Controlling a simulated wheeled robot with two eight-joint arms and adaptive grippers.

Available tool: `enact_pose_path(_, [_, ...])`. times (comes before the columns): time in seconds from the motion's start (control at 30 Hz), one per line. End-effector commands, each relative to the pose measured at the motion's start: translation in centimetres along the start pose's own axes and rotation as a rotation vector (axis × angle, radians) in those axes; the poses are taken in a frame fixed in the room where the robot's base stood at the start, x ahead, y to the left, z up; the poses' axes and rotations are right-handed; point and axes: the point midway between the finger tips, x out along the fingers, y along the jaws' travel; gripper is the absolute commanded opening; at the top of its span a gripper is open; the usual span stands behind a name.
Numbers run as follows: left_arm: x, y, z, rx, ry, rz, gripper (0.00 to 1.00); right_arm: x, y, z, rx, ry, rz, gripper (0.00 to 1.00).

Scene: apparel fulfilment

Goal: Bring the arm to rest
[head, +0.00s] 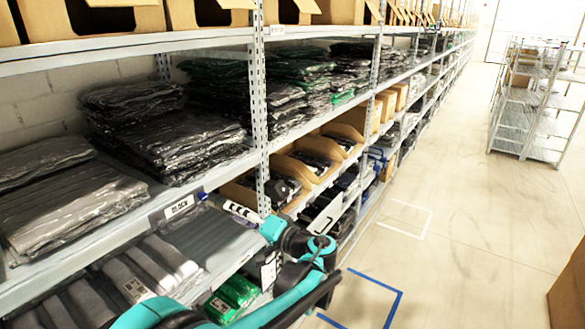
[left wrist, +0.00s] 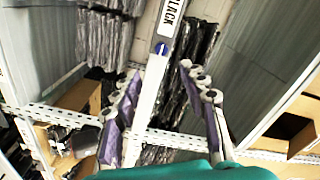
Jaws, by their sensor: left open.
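My left arm is teal and black and reaches up from the bottom of the head view. My left gripper (head: 222,203) is in front of the shelf edge, close to the label reading BLACK (head: 179,207). In the left wrist view my left gripper (left wrist: 158,68) has its two purple-and-grey fingers apart, with nothing held between them. The shelf's front rail (left wrist: 150,95) and its label show behind the gap. I cannot tell whether the fingers touch the rail. My right gripper is in neither view.
A long grey rack (head: 259,110) holds bagged dark garments (head: 170,125), with cardboard boxes (head: 300,165) further along. Green bagged items (head: 232,297) lie lower down. Open floor (head: 450,235) lies to the right, with a wire trolley (head: 520,110) at the back and a brown box (head: 568,285) at right.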

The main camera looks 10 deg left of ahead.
Motion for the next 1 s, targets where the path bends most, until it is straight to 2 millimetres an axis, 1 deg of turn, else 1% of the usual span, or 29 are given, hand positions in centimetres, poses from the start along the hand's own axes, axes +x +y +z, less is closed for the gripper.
enact_pose_path(0.07, [0.2, 0.3, 0.8, 0.004, -0.010, 0.026, 0.43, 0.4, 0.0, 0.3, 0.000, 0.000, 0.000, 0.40])
enact_pose_path(0.17, [0.6, 1.5, 3.5, 0.019, -0.043, 0.120, 0.43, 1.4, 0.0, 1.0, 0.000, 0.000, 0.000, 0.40])
enact_pose_path(0.27, [0.5, 3.8, 8.2, 0.032, -0.091, 0.285, 0.43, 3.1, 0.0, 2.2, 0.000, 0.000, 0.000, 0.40])
enact_pose_path(0.3, [0.1, 4.8, 10.3, 0.033, -0.109, 0.362, 0.43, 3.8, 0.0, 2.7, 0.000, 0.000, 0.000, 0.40])
enact_pose_path(0.33, [-0.3, 5.7, 11.9, 0.030, -0.121, 0.423, 0.43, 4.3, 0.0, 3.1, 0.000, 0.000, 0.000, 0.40])
enact_pose_path(0.37, [-0.8, 6.5, 13.5, 0.027, -0.133, 0.482, 0.43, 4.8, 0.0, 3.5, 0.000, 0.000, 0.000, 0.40])
enact_pose_path(0.4, [-1.7, 7.7, 15.5, 0.019, -0.146, 0.561, 0.43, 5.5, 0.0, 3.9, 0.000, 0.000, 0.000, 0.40])
enact_pose_path(0.47, [-3.3, 9.4, 18.3, -0.002, -0.161, 0.677, 0.43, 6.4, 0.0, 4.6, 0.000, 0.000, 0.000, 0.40])
enact_pose_path(0.5, [-4.5, 10.5, 20.1, -0.020, -0.168, 0.753, 0.43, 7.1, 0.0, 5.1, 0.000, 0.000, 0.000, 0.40])
enact_pose_path(0.57, [-6.5, 12.2, 22.7, -0.056, -0.175, 0.864, 0.43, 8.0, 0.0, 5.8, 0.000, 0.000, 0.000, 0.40])
enact_pose_path(0.6, [-8.0, 13.3, 24.2, -0.083, -0.177, 0.934, 0.43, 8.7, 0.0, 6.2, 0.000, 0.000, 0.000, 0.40])
enact_pose_path(0.63, [-9.1, 14.1, 25.3, -0.107, -0.179, 0.985, 0.43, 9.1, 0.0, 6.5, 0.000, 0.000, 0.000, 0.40])
enact_pose_path(0.7, [-11.6, 15.7, 27.4, -0.164, -0.175, 1.092, 0.43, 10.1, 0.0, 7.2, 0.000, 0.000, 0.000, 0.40])
enact_pose_path(0.8, [-14.5, 17.5, 29.4, -0.243, -0.168, 1.210, 0.43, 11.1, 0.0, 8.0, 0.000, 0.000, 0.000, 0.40])
enact_pose_path(0.9, [-16.5, 18.5, 30.4, -0.307, -0.158, 1.288, 0.43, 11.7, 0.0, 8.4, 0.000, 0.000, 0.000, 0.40])
enact_pose_path(1.0, [-17.6, 18.9, 30.9, -0.344, -0.153, 1.329, 0.43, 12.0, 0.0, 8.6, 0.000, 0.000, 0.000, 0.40])
